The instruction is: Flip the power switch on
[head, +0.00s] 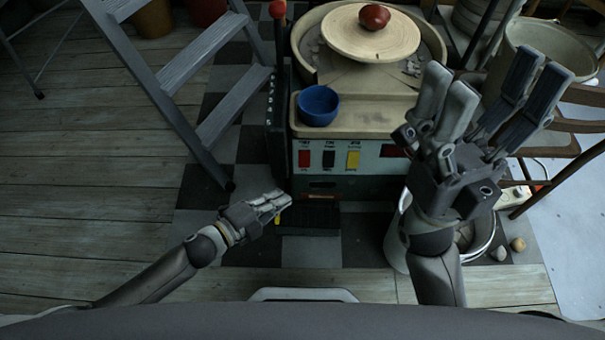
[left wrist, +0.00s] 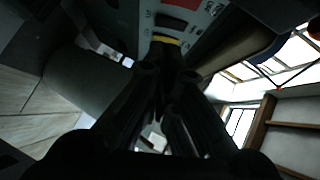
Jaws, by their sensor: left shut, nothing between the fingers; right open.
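The pottery wheel's front panel (head: 365,178) carries a red switch (head: 304,158), a black switch (head: 328,159) and a yellow switch (head: 353,159) in a row, each with a small label too fine to read. My left gripper (head: 280,202) is shut and empty, low in front of the machine, below and left of the red switch and apart from it. In the left wrist view, its fingers (left wrist: 165,75) point at the panel (left wrist: 205,18), with the yellow switch (left wrist: 165,39) and black switch (left wrist: 172,22) just beyond the tips. My right gripper (head: 490,95) is open and empty, raised before the machine's right side.
A blue bowl (head: 318,105) stands on the ledge above the switches. The wheel head (head: 350,38) bears a red-brown lump (head: 374,17). A stepladder (head: 190,70) stands at left, a bucket (head: 397,240) and chair at right. The floor at lower left is clear.

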